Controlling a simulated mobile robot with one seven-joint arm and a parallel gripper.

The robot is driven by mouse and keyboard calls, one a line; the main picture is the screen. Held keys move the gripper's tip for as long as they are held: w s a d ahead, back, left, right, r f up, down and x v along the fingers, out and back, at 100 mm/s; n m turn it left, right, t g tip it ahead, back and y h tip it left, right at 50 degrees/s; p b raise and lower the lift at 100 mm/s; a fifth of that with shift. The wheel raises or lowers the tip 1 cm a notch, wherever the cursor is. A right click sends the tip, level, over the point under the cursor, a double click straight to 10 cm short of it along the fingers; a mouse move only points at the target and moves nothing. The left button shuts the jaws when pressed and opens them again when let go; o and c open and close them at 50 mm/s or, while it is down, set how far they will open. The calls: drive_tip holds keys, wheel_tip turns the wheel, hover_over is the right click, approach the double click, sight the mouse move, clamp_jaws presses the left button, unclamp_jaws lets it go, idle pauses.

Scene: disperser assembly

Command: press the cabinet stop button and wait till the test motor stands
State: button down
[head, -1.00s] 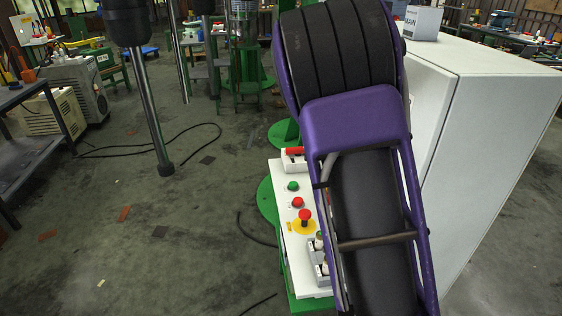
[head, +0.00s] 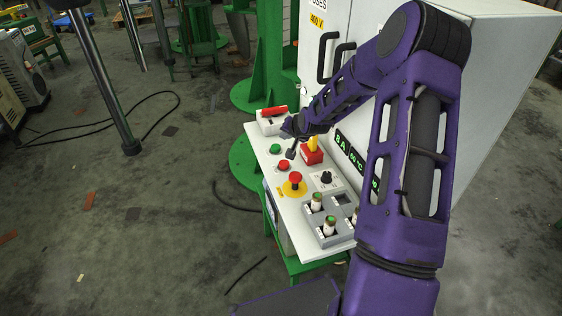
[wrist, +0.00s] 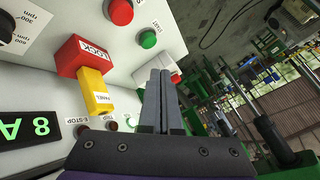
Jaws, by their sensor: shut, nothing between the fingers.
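In the head view the red stop button (head: 283,165) sits on the white sloping panel (head: 262,160) of the cabinet, below the green start button (head: 275,148). A larger red mushroom button (head: 294,178) stands on a yellow disc nearer. My gripper (head: 290,154) hovers over the panel close to the two small buttons; whether it touches is not clear. In the wrist view my gripper (wrist: 165,75) is shut and empty, below the green START button (wrist: 148,38); the red button (wrist: 120,10) is at the top edge. I cannot make out the test motor.
A red lock block (head: 311,155) with a yellow panel tag stands right of my gripper. A red-handled switch (head: 271,115) is at the panel's far end. Knob (head: 326,178) and fuse holders (head: 330,224) are nearer. The cabinet (head: 480,110) has lit readouts, one showing 8 A.

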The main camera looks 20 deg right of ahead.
sight(283, 162)
idle(0.3)
wheel_tip(283, 162, down, 9)
drive_tip(key=b, duration=0.6)
drive_tip(key=shift+r, duration=0.2)
drive_tip(key=shift+f, duration=0.1)
drive_tip(key=shift+f, duration=0.2)
idle(1.5)
drive_tip(key=shift+f, duration=0.2)
drive_tip(key=shift+f, duration=0.95)
idle(0.9)
idle(0.3)
drive_tip(key=shift+r+p, duration=0.85)
drive_tip(key=shift+r, duration=0.5)
